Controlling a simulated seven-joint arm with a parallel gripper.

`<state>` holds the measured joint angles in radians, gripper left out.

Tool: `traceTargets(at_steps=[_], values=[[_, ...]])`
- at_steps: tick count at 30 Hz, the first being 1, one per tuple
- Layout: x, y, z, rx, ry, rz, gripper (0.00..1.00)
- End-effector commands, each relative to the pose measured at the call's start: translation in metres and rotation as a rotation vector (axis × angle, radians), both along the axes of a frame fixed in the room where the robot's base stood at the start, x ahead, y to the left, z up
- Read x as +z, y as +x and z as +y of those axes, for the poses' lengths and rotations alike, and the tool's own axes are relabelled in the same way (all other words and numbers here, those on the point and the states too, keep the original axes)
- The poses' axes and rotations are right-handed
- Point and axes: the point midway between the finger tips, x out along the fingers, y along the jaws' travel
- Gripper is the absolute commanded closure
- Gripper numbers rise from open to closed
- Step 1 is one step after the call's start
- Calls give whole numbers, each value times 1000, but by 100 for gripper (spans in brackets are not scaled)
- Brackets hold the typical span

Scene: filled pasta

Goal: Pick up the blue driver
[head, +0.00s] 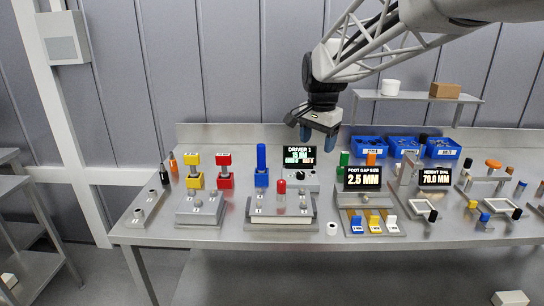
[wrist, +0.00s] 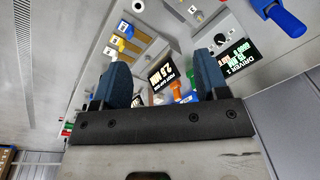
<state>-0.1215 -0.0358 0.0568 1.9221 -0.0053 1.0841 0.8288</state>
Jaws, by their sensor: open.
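The blue driver (head: 261,158) stands upright on the bench in the head view, to the right of the yellow and red ones, with a blue block at its base. In the wrist view its blue handle (wrist: 286,18) shows at the top right corner, partly cut off by the frame edge. My gripper (head: 318,138) hangs above the back of the bench, to the right of the blue driver and higher than its base. Its two blue fingers are apart with nothing between them; they also show in the wrist view (wrist: 160,75).
The DRIVER 1 display (head: 299,156) stands right of the driver, below my gripper. A yellow driver (head: 194,170) and a red driver (head: 224,170) stand to the left. A grey fixture (head: 281,222) lies in front. Blue bins (head: 404,146) and a raised shelf (head: 410,97) are at the right.

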Motion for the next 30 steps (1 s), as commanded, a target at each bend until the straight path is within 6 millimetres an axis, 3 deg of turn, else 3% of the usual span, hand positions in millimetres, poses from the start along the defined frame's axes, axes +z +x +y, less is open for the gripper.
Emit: traceTargets(at_steps=[3,17,30], values=[[-3,30,11,-48,5,10,33],[-22,135,57,-249,23,47,33],[-60,228,107,-443,30,81,33]])
